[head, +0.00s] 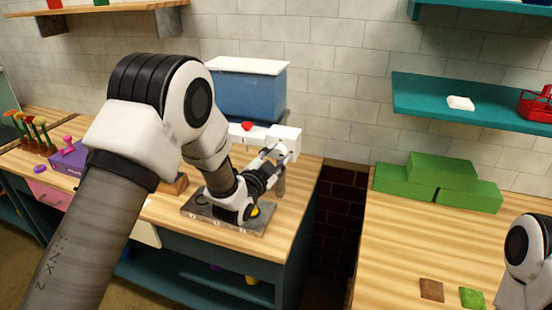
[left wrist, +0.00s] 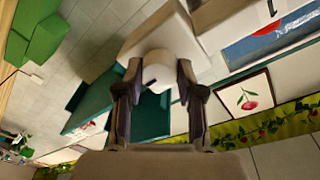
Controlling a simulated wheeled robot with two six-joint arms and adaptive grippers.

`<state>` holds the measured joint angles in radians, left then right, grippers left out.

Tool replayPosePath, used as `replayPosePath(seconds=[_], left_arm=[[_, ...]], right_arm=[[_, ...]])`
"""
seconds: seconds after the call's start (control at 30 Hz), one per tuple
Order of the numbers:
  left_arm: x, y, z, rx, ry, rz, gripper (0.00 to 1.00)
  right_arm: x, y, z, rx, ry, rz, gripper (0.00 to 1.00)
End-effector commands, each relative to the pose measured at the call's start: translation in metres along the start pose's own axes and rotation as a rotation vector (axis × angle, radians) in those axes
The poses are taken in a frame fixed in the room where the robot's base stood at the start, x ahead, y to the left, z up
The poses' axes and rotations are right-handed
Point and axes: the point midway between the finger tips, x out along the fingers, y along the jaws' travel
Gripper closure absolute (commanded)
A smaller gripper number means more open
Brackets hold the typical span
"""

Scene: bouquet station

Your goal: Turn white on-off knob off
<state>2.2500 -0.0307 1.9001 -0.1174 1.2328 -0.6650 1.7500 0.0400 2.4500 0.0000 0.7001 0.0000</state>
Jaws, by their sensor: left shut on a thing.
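A white knob (left wrist: 157,78) sits between the two fingers of my left gripper (left wrist: 157,92) in the left wrist view, against a white housing (left wrist: 160,36). The gripper is shut on the knob. In the head view my left gripper (head: 274,154) reaches the white housing (head: 286,136) in front of a blue tank (head: 248,95) with a white lid. I cannot make out the knob clearly there, as the gripper covers it. Part of my right arm shows at the right edge of the head view, but its gripper is out of view.
A grey plate (head: 238,227) lies below my left arm. A small red part (head: 247,126) is on the station. Green blocks (head: 440,182) stand on the right table, beyond a gap. A teal shelf (head: 430,104) holds a white item and a red basket (head: 537,104).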

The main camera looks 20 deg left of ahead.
Motion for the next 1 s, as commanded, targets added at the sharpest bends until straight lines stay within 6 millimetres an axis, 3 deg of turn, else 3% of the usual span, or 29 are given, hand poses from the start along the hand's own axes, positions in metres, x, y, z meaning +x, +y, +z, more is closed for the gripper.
replayPosePath(seconds=[0.37,1.0], left_arm=[[-0.001,0.006,0.007,-0.258,0.015,-0.017,0.97],[-0.001,0.008,0.006,-0.863,0.056,-0.059,0.97]], right_arm=[[0.040,0.000,0.000,0.000,0.000,0.000,0.60],[0.101,0.001,0.000,0.000,0.000,0.000,0.60]])
